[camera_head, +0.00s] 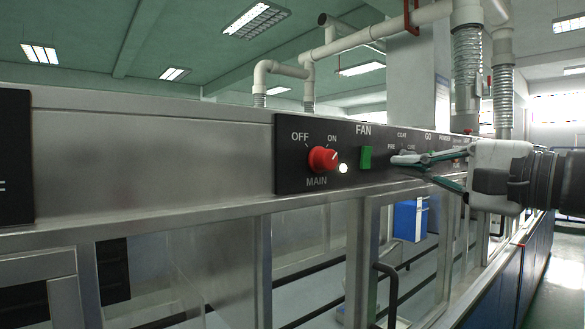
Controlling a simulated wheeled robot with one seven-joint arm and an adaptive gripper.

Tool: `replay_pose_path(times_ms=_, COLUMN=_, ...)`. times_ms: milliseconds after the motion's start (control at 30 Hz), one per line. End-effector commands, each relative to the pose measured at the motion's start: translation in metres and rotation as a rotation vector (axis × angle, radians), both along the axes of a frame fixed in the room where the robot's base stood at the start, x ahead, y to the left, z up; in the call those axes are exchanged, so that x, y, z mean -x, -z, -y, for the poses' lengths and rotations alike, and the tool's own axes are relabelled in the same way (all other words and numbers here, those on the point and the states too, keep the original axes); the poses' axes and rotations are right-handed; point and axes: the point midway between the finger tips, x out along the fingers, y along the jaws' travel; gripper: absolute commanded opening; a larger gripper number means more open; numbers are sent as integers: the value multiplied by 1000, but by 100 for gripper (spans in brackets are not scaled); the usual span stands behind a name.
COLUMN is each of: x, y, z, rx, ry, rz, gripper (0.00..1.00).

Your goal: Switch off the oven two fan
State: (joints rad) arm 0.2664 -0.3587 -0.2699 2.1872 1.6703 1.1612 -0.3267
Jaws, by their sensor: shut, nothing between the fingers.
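A black control panel (292,177) runs along the metal front of the oven. Under the word FAN is a green switch (366,158); its rocker position is too small to tell. Left of it is a red MAIN knob (322,159) between OFF and ON marks, with a lit white lamp (343,168) beside it. My gripper (397,160) comes in from the right, shut and empty. Its tips are right of the green switch, apart from it in the picture, in front of or near a small knob marked PRE, CONT and CURE. I cannot tell whether they touch the panel. No oven number is readable.
Below the panel are glazed metal-framed doors with a dark handle (386,290). A blue box (410,220) shows behind the glass. Another black panel (14,155) is at the far left. Pipes rise above the oven. An open aisle (560,290) lies at the right.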

Motion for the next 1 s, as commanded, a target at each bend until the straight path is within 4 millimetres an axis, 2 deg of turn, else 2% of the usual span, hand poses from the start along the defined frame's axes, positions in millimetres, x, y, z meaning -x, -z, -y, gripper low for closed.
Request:
replay_pose_path(times_ms=333, x=45, y=4, z=33, rx=-1, ry=3, rz=1, gripper=0)
replay_pose_path(times_ms=500, x=61, y=6, z=45, rx=-2, ry=2, rz=0, gripper=0)
replay_pose_path(times_ms=1000, x=67, y=8, z=47, rx=3, ry=-3, rz=-6, gripper=0)
